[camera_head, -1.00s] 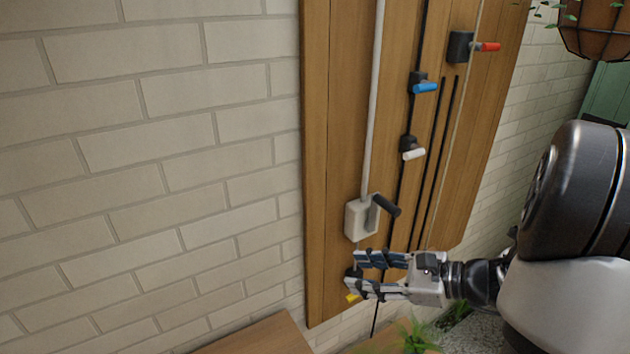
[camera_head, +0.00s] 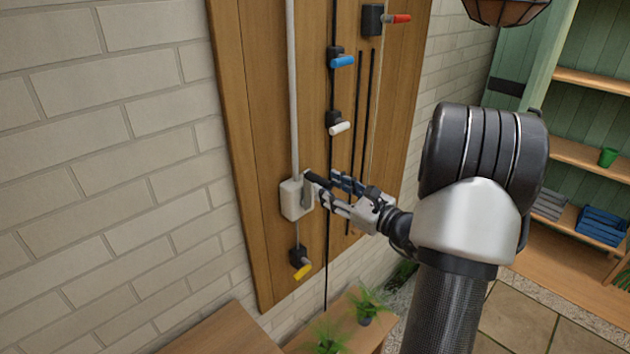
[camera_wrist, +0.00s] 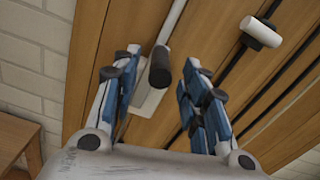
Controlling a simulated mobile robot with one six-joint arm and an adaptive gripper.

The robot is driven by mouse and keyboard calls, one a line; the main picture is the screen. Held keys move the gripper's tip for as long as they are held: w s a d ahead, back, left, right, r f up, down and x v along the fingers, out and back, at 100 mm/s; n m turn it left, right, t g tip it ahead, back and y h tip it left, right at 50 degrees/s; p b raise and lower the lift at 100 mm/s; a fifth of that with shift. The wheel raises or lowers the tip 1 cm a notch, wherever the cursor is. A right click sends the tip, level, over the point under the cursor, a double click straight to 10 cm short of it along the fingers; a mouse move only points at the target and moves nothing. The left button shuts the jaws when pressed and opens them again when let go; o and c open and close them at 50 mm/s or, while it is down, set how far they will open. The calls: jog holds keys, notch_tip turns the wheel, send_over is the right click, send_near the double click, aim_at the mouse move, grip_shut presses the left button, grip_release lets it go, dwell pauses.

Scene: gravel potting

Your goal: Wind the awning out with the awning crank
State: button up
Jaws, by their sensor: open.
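The awning crank is a white box (camera_head: 291,200) on the wooden panel, with a grey arm and a black handle (camera_head: 318,180) sticking out toward me. A white rod (camera_head: 292,90) runs up from the box. My gripper (camera_head: 322,187) is open at the crank handle in the head view, partly covering it. In the wrist view the black handle (camera_wrist: 160,68) stands between the two open fingers of my gripper (camera_wrist: 160,85), with a gap on both sides. The white box (camera_wrist: 148,98) shows behind it. The awning itself is not in view.
Other handles are on the panel: blue (camera_head: 342,61), white (camera_head: 340,128), red (camera_head: 400,18) and yellow (camera_head: 302,272). Potted plants (camera_head: 366,306) stand on a low wooden table below. A brick wall is left; green shelves (camera_head: 590,150) are at the right.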

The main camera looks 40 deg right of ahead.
aim_at(315, 179)
jog(key=w, duration=0.6)
jog(key=shift+a, duration=0.25)
jog(key=shift+c, duration=0.2)
grip_shut()
